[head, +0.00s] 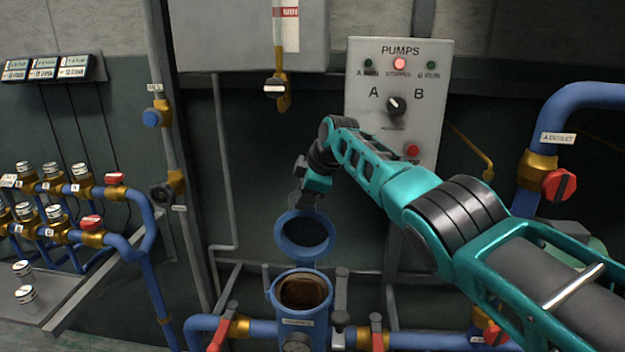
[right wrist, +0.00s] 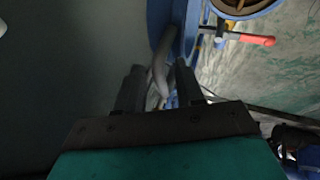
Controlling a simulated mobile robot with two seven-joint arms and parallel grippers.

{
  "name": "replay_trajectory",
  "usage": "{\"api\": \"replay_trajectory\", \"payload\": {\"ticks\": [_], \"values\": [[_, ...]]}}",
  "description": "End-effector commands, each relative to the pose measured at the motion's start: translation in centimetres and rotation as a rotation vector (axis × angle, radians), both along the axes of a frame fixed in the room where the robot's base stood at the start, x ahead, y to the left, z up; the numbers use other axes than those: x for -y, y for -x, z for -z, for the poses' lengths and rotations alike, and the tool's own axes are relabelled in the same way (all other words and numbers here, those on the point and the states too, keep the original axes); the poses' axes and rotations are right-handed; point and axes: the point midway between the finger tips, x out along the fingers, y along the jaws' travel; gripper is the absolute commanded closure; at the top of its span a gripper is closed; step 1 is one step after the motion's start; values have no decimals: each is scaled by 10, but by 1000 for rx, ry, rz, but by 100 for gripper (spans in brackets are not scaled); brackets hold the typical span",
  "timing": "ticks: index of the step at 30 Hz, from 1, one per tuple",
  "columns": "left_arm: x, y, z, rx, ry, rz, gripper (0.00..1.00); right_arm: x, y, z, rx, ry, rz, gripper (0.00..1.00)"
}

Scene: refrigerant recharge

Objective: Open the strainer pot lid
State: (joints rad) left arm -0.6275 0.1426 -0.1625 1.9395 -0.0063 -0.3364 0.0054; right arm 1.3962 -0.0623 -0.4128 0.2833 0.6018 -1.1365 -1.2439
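The blue strainer pot (head: 300,318) stands on the blue pipe run at the bottom middle of the head view. Its mouth is uncovered and a brown inside shows. Its round blue lid (head: 305,256) is swung up behind the mouth. My right gripper (head: 302,197) is at the lid's upper edge, with its fingertips hard to make out there. In the right wrist view my right gripper (right wrist: 158,85) has its fingers apart, with a grey curved handle (right wrist: 160,62) between them. Gaps show beside the handle. My left gripper is not in view.
The pump panel (head: 418,75) is on the wall behind my right arm. A blue outlet pipe with a red valve (head: 559,185) is at right. Several gauges and valves stand at left.

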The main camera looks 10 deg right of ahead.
Motion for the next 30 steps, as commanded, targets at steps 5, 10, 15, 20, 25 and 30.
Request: {"api": "replay_trajectory", "payload": {"ticks": [5, 10, 15, 20, 25, 30], "values": [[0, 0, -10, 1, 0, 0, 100, 3, 2, -10, 2, -2, 0, 63], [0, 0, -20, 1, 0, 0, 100, 6, 8, -20, 3, -1, 1, 63], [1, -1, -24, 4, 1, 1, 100, 10, 16, -32, 5, 0, 0, 63], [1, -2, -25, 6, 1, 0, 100, 16, 25, -49, 7, 2, 1, 63], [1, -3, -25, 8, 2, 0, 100, 24, 38, -73, 8, 2, 1, 63], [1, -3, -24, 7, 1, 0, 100, 31, 50, -94, 7, 3, 1, 63]]}}
